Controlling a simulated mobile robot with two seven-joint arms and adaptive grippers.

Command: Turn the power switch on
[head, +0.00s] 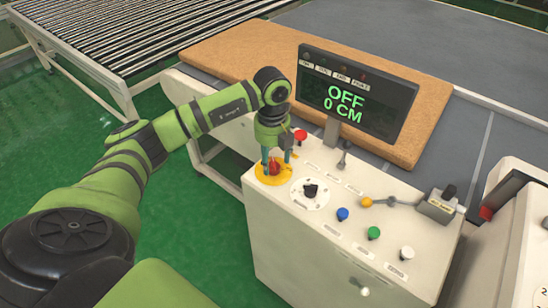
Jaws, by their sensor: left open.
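My left gripper (279,157) points down at the left end of the control panel (323,229). Its fingers are open and straddle a red rotary switch (273,170) on a yellow round plate. The fingers partly cover the switch, and I cannot tell whether they touch it. The display (354,93) on the panel reads "OFF" and "0 CM". A black knob (310,191) on a white dial sits just right of the yellow plate. My right gripper is not in view.
The panel also carries a red button (300,135), a blue button (342,214), a green button (374,232), a white button (406,253) and a lever (376,202). A brown mattress (222,57) lies behind the display. A roller conveyor (140,38) stands at the back left.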

